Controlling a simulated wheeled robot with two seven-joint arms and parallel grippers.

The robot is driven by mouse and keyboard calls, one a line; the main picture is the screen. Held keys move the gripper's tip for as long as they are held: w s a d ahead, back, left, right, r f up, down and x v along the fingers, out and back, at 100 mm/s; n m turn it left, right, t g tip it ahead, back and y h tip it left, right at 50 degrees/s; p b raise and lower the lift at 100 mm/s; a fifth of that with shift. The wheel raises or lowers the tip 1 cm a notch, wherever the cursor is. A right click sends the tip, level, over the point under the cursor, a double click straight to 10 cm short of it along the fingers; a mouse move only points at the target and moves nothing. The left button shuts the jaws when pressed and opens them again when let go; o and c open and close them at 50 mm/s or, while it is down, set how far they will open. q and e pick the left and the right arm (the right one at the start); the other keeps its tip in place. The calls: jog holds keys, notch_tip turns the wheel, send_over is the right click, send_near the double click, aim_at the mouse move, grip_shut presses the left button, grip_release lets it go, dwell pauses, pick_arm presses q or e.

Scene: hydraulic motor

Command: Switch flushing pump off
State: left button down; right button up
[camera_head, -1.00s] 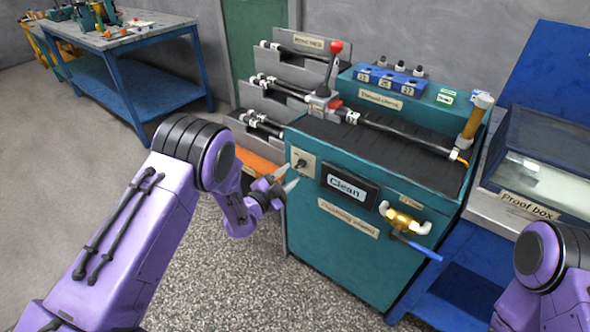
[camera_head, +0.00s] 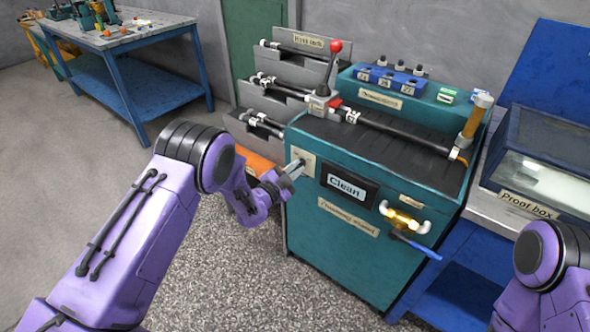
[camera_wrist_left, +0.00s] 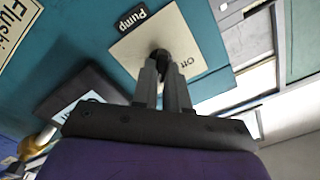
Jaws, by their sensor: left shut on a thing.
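The pump switch plate (camera_head: 301,155) is a pale panel at the upper left of the front of the teal flushing stand (camera_head: 340,252). In the left wrist view the plate (camera_wrist_left: 194,32) carries a "Pump" label and the word "Off", with a dark knob (camera_wrist_left: 160,54) in its middle. My left gripper (camera_head: 298,166) is at the plate, and in the left wrist view its fingers (camera_wrist_left: 164,70) are shut on the knob. The fingers hide much of the knob, so I cannot tell its setting. My right gripper is out of view; only part of my right arm shows.
A display reading "Clean" (camera_head: 349,188) is right of the switch. A brass valve with a blue handle (camera_head: 415,246) sticks out at lower right. A red-knobbed lever (camera_head: 335,48) stands on top. The proof box (camera_head: 540,165) is at right. Open floor lies left.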

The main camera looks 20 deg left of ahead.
pick_arm(q)
jog(key=n, duration=0.4)
jog(key=shift+a+f+n+b, duration=0.1)
jog(key=shift+a+n+b, duration=0.05)
jog(key=shift+n, duration=3.25)
jog(key=shift+a+n+b, duration=0.1)
jog(key=shift+n+b, duration=0.05)
jog(key=shift+n, duration=3.25)
jog(key=c, duration=1.1)
grip_release()
jog(key=shift+c, duration=0.2)
